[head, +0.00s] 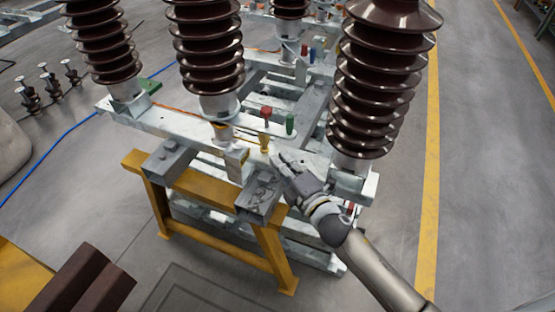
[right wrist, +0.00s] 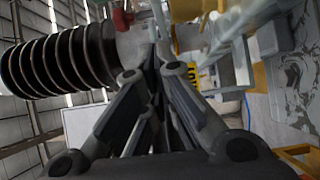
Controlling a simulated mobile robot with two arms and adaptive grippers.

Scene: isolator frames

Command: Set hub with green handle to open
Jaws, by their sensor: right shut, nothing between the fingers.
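A small upright green handle (head: 289,124) stands on the pale metal frame (head: 180,125), between the middle and right insulator stacks. A red handle (head: 266,114) stands just left of it, and a yellow handle (head: 264,142) stands nearer me. My right gripper (head: 277,160) reaches in from the lower right, its fingertips close to the yellow handle and short of the green one. In the right wrist view, its fingers (right wrist: 160,68) are together and empty. A red piece (right wrist: 122,19) shows beyond them there; no green handle is clear. My left gripper is out of view.
Brown ribbed insulators rise at left (head: 105,40), middle (head: 208,50) and right (head: 375,85); the right one stands close to my right gripper. A yellow stand (head: 270,255) supports the frame's near end. Another green piece (head: 150,86) sits by the left insulator. Floor at right is clear.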

